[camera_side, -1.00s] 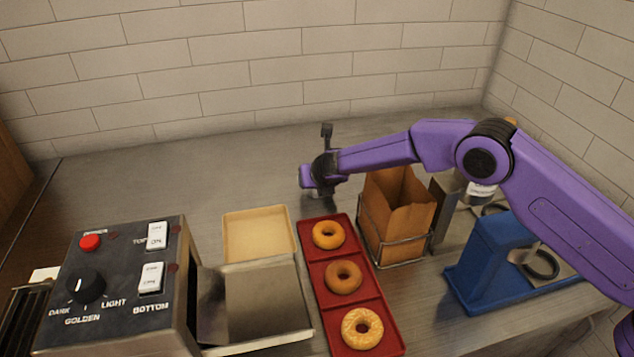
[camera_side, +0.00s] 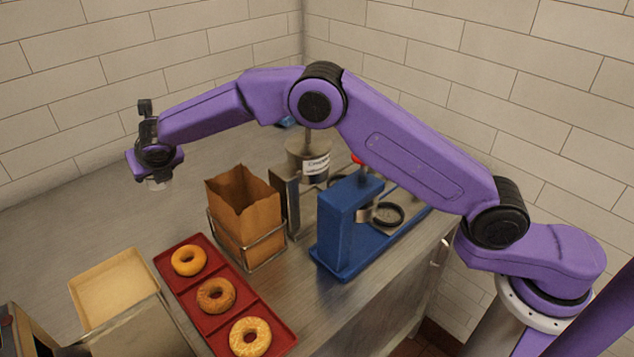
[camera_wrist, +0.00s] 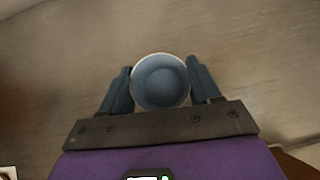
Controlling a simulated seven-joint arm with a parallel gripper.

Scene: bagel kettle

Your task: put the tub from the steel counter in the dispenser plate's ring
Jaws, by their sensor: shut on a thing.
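My gripper (camera_side: 158,178) is shut on a small round tub and holds it above the steel counter, left of the paper bag. In the wrist view the tub (camera_wrist: 161,82) sits between the two fingers, its pale rim and blue-grey inside facing the camera. In the side view only a pale bit of the tub (camera_side: 159,184) shows under the gripper. A black ring (camera_side: 385,214) lies on a steel plate beside the blue stand (camera_side: 343,230), well to the right of my gripper. The stand and my arm partly hide the plate.
A brown paper bag (camera_side: 243,205) in a wire holder stands between my gripper and the blue stand. A labelled steel canister (camera_side: 308,158) is behind. A red tray (camera_side: 217,298) of bagels and a beige tray (camera_side: 115,290) are in front. The counter's back left is clear.

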